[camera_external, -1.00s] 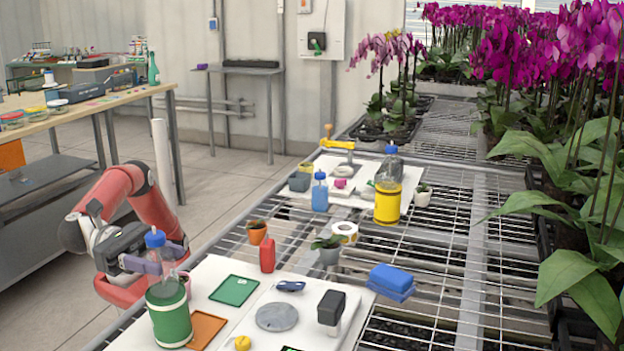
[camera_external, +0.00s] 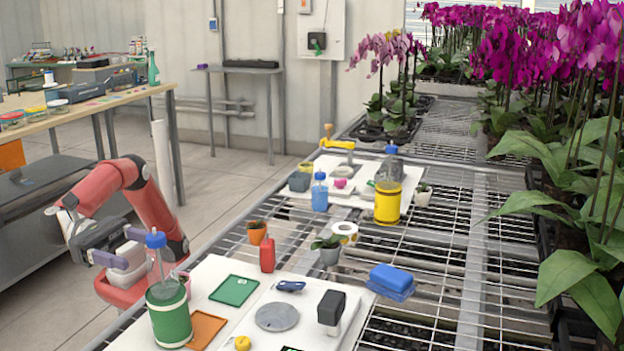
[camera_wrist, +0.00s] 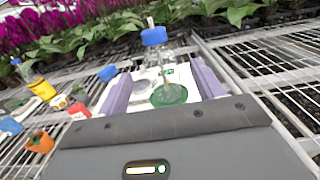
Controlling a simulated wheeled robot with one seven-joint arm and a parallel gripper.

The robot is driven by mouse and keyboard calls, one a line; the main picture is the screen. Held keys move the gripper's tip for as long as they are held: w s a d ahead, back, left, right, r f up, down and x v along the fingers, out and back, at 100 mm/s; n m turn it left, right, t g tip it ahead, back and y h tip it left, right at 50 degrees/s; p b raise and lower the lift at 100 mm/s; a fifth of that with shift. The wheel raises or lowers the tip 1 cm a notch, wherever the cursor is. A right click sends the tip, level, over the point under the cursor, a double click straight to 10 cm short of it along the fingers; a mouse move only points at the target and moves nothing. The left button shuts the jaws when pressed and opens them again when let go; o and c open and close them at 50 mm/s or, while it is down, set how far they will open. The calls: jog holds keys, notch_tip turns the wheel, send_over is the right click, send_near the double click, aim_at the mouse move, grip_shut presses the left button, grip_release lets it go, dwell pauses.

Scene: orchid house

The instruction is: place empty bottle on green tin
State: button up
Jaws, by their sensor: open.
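The empty bottle (camera_external: 155,262) is clear with a blue cap and stands upright on the green tin (camera_external: 171,318) at the front left of the bench. In the wrist view the bottle (camera_wrist: 157,52) rises above the tin's green top (camera_wrist: 169,96), between my two lavender fingers. My gripper (camera_external: 121,247) is open and empty, set back to the left of the bottle at about its height, apart from it in the external view. In the wrist view my gripper (camera_wrist: 162,88) shows its fingers spread wide.
A white board with a green tray (camera_external: 234,290), an orange tray (camera_external: 206,329), a grey disc (camera_external: 277,317) and a black block (camera_external: 331,308) lies beside the tin. A red bottle (camera_external: 267,254) and small pots stand behind. A yellow tin (camera_external: 388,205) stands farther back.

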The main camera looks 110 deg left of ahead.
jog(key=s, duration=0.5)
jog(key=shift+s, duration=0.35)
